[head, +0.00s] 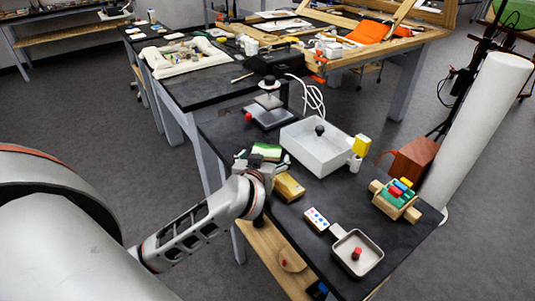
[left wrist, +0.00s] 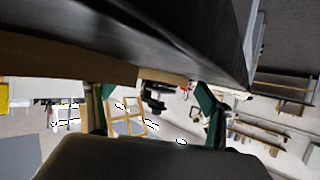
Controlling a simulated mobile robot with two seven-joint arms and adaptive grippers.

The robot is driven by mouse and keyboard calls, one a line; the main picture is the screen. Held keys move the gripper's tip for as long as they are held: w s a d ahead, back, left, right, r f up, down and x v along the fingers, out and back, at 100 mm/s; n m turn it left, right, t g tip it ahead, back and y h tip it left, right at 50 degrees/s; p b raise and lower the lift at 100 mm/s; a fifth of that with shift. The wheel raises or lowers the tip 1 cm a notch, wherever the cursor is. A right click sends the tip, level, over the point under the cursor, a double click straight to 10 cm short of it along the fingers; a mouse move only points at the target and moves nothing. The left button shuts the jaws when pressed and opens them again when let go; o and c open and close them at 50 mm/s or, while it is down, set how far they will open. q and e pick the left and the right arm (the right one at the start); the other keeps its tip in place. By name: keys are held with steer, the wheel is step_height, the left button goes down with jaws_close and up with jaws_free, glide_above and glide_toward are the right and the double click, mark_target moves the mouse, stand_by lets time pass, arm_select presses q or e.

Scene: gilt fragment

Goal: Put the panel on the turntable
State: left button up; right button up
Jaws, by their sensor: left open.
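A gold-brown block (head: 289,187), perhaps the panel, lies on the dark tabletop (head: 330,192) just right of my left gripper (head: 262,163). A round wooden disc (head: 291,258), perhaps the turntable, lies on the low shelf under the table; I cannot tell for certain. My right gripper is not in view.
A white tray (head: 312,155) stands behind the gold-brown block. A dotted tile (head: 316,219), a square pan (head: 372,267) and a wooden rack with coloured pieces (head: 396,198) occupy the front right. A metal stand (head: 268,117) is at the back.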

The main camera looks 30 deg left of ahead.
arm_select(q)
steer(key=c, duration=1.3)
